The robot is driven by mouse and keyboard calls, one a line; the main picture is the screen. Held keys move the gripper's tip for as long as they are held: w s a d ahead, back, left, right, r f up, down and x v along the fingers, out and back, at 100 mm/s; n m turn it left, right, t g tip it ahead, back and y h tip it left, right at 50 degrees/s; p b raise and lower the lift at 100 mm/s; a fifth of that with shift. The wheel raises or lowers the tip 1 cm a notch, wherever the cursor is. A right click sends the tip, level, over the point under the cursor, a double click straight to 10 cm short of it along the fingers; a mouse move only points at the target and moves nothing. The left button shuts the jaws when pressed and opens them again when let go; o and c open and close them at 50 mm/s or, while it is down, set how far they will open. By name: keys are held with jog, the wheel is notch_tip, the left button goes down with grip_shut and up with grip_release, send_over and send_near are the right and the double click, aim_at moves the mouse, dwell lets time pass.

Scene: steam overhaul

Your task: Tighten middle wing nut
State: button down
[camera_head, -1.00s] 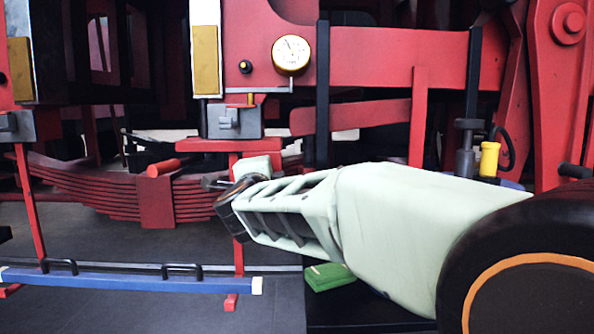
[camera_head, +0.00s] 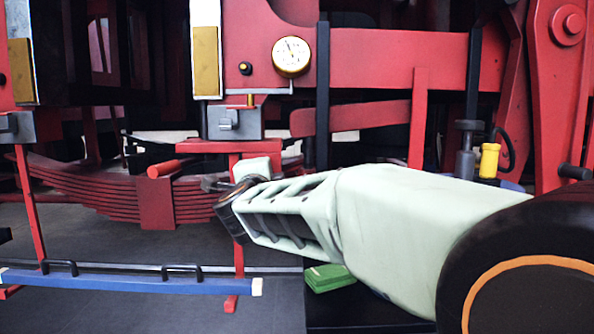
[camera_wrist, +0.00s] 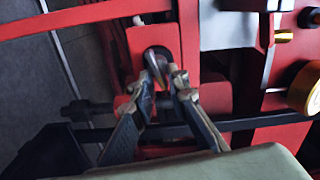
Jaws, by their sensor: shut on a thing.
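My gripper (camera_wrist: 162,80) is shut at the front of a red block (camera_wrist: 138,38) in the wrist view. Between its pale fingertips is a small grey metal piece, which I take to be the middle wing nut (camera_wrist: 153,63). Its wings are largely hidden by the fingertips, and a dark round recess or stud shows behind it. In the head view, my gripper (camera_head: 214,184) is in front of the red support below the grey box. The nut cannot be made out there.
A leaf spring (camera_head: 100,190) lies behind my gripper at left. A grey box (camera_head: 233,122) and a gauge (camera_head: 291,57) are above. A blue rail (camera_head: 130,283) runs low at left. A green block (camera_head: 328,277) sits below my arm, and a yellow can (camera_head: 489,160) stands at right.

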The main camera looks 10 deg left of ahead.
jog(key=c, duration=2.1)
grip_release()
jog(key=shift+v, duration=3.85)
jog(key=shift+a+r, duration=0.1)
jog(key=shift+r, duration=0.05)
